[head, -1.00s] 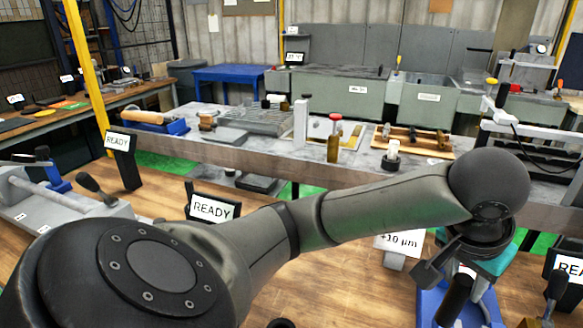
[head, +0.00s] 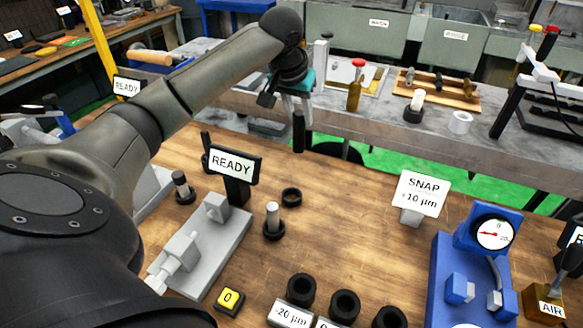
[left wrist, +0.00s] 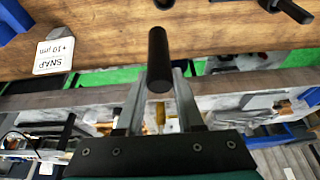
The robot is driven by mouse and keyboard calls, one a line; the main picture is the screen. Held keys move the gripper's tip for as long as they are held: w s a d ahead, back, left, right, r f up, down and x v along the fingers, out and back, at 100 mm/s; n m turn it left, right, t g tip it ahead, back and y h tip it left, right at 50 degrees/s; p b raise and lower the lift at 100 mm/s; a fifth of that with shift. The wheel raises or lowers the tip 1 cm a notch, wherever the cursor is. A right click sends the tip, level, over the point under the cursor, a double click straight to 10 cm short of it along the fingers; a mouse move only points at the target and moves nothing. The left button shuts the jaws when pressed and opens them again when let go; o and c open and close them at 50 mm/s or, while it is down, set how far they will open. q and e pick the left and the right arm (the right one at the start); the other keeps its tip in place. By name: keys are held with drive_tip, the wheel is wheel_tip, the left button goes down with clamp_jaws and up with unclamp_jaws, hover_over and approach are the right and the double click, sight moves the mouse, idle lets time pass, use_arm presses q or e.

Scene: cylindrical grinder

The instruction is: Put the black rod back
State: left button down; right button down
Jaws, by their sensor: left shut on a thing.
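The black rod (head: 298,132) hangs roughly upright from my left gripper (head: 297,104), above the gap between the wooden table and the grey bench. In the left wrist view the rod (left wrist: 158,58) sticks out from between the two fingers, and the left gripper (left wrist: 158,82) is shut on its end. A wooden rack (head: 463,97) with several dark and metal pieces lies on the grey bench, to the right of the gripper. My right gripper is not in view.
A READY sign (head: 232,168) stands below and left of the rod. A SNAP sign (head: 419,193) stands to the right. A blue dial gauge (head: 458,258), black rings (head: 345,304) and a grey fixture (head: 205,250) are on the wooden table. Its middle has free room.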

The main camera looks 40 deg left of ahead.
use_arm(q)
wheel_tip(320, 180, down, 19)
drive_tip(key=a+b, duration=0.2)
drive_tip(key=b, duration=0.1)
drive_tip(key=shift+f, duration=0.15)
drive_tip(key=shift+w, duration=0.1)
idle(0.3)
drive_tip(key=c, duration=0.5)
unclamp_jaws()
drive_tip(key=shift+f, duration=0.2)
drive_tip(key=shift+c, duration=0.2)
drive_tip(key=p+v, duration=0.2)
drive_tip(key=v, duration=1)
